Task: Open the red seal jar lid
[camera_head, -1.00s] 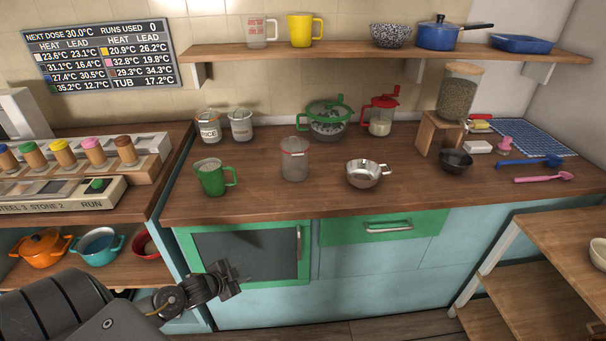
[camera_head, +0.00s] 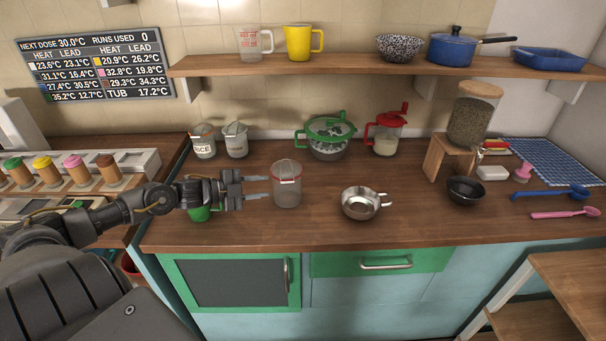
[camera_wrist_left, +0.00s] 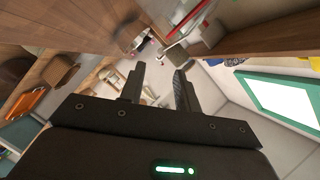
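The red seal jar (camera_head: 287,192) is a clear glass jar with a red band near its top. It stands upright on the wooden counter, and its lid (camera_head: 286,168) looks closed. My left gripper (camera_head: 257,188) is just left of the jar at about the height of the red band, with its fingers pointing right towards it. The fingers are apart with nothing between them, as the left wrist view (camera_wrist_left: 157,84) also shows. A gap seems to remain between fingertips and jar. My right gripper is not in view.
A green mug (camera_head: 200,213) is mostly hidden behind my left gripper. A steel pan (camera_head: 361,204) stands right of the jar. A shelf (camera_head: 350,67) hangs above.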

